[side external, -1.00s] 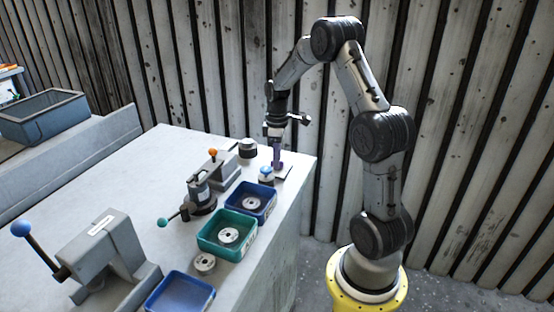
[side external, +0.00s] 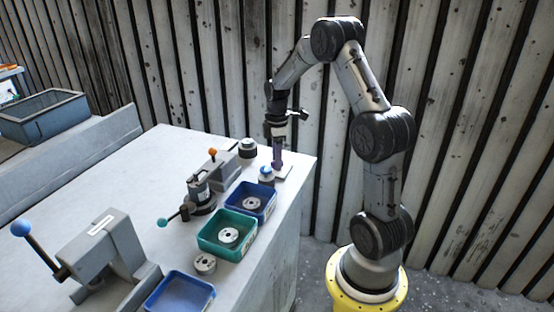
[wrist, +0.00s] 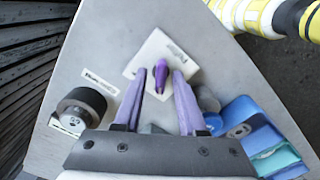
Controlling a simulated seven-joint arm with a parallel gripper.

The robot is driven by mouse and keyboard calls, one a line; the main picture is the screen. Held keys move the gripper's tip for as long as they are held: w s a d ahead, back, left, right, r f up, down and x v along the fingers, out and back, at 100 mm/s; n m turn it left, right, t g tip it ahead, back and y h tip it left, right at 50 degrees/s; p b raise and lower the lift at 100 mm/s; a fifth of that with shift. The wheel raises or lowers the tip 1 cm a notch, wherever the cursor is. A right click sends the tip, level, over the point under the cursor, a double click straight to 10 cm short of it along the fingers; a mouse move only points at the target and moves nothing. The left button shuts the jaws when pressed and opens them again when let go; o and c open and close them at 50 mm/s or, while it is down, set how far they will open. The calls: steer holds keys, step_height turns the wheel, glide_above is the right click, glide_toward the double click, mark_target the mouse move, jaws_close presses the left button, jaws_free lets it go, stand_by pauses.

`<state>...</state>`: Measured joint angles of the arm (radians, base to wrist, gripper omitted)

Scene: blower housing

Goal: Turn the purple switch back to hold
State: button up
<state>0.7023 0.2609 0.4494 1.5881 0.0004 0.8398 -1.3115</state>
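The purple switch (wrist: 161,76) is a narrow pointed knob on a white square plate (wrist: 150,52) at the table's corner. In the wrist view the knob points up the picture, slightly left, toward the plate's upper corner. Dark lettering on the plate is too small to read. My gripper (wrist: 160,73) is open, with one lilac finger on each side of the knob and a visible gap on both sides. In the side view my gripper (side external: 278,160) points down over the plate (side external: 285,175), and the knob is hidden there.
A dark round knob (side external: 247,148) and a blue-topped button (side external: 266,174) stand close by. A blue tray (side external: 268,212) and a teal tray (side external: 222,251) hold round metal parts.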

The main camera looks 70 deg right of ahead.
steer(key=shift+r, duration=3)
